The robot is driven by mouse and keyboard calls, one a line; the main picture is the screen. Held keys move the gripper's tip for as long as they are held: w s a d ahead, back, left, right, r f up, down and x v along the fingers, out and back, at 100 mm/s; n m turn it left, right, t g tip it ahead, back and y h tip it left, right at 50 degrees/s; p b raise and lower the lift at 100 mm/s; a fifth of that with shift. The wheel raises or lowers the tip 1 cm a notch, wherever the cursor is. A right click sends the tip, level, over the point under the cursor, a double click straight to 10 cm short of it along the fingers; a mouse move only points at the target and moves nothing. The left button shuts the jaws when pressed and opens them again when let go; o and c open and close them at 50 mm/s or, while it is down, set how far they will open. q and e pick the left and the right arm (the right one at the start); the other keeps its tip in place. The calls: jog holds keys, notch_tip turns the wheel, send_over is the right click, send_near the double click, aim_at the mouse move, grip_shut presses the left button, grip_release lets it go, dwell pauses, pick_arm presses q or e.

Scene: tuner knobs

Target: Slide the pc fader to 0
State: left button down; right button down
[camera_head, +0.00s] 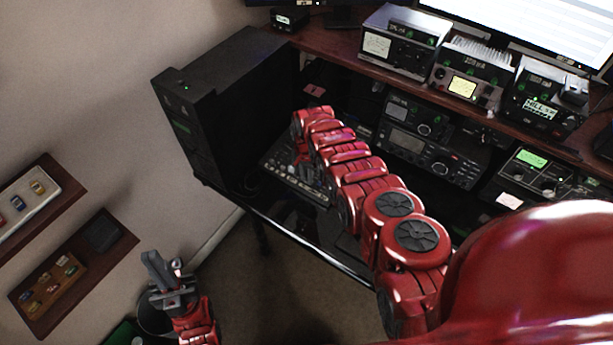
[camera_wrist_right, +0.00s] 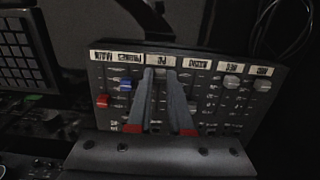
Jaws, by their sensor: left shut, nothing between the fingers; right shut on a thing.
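The fader panel (camera_wrist_right: 212,128) is a dark box with a row of upside-down white labels. The label that seems to read PC (camera_wrist_right: 157,59) is above my right gripper (camera_wrist_right: 160,76) in the right wrist view. The right gripper's fingers are shut on the pc fader knob (camera_wrist_right: 160,73), which is mostly hidden between the tips. In the head view the panel (camera_head: 305,187) lies on the desk under my right arm, which hides much of it and the right gripper. My left gripper (camera_head: 152,262) is shut and empty, low at the left, away from the desk.
A red fader (camera_wrist_right: 102,100) and a blue fader (camera_wrist_right: 125,85) are left of the fingers; pale faders (camera_wrist_right: 231,82) are right. A black computer tower (camera_head: 225,100) stands beside the panel. Radio units (camera_head: 432,155) fill the desk's right. Wall shelves (camera_head: 75,270) are near my left gripper.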

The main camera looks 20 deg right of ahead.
dwell(0.6)
jog(key=d+b, duration=0.1)
jog(key=b, duration=0.1)
jog(key=w+d+b, duration=0.1)
jog(key=b, duration=0.2)
jog(key=w+d+b, duration=0.1)
jog(key=b, duration=0.1)
jog(key=shift+w+f+b, duration=0.2)
jog(key=shift+f+b, duration=0.05)
jog(key=shift+b, duration=0.1)
jog(key=shift+w+d+r, duration=0.15)
jog(key=shift+d+r, duration=0.05)
jog(key=shift+r, duration=0.3)
jog(key=c, duration=0.8)
grip_release()
